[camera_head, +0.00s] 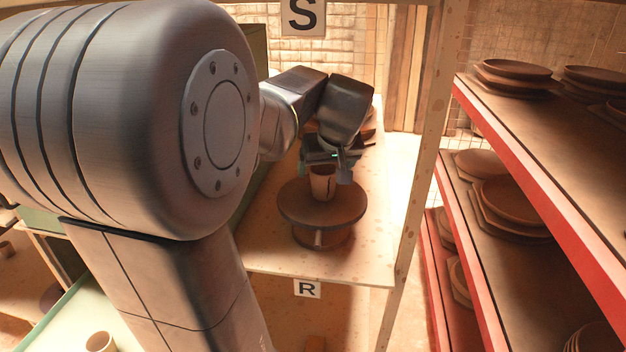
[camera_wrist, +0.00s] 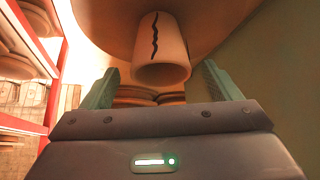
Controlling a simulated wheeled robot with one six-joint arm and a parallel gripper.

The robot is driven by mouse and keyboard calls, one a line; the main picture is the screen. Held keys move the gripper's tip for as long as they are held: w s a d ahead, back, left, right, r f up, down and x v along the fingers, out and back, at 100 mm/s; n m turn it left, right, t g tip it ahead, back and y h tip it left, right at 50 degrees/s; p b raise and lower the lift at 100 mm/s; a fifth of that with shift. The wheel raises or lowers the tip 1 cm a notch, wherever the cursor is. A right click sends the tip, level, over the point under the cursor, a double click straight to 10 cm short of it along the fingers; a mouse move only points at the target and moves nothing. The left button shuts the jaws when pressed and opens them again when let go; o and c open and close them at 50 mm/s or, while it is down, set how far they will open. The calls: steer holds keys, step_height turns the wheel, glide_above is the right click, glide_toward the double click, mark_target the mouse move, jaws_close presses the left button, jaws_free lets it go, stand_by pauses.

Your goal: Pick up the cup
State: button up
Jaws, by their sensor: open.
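The cup (camera_head: 322,184) is pale clay-coloured and stands on a round brown turntable (camera_head: 345,205) on the shelf. In the wrist view the cup (camera_wrist: 161,50) shows a dark wavy line down its side, and its open rim faces toward the gripper. My gripper (camera_head: 328,164) is at the cup's rim in the head view, partly hiding its top. In the wrist view my gripper (camera_wrist: 155,85) is open, with one green finger on each side of the cup's rim end. I cannot tell whether either finger touches it.
The light wooden shelf (camera_head: 376,262) has an upright post at its right. Several brown plates (camera_head: 511,205) sit on a red-edged rack to the right. Dark dishes lie behind the turntable. Another cup (camera_head: 100,342) stands at the lower left. Labels S (camera_head: 303,16) and R (camera_head: 307,289) mark the shelving.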

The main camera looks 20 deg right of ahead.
steer(key=x, duration=0.4)
steer(key=shift+f, duration=0.2)
steer(key=c, duration=1.1)
steer(key=shift+r, duration=0.1)
steer(key=shift+c, duration=0.2)
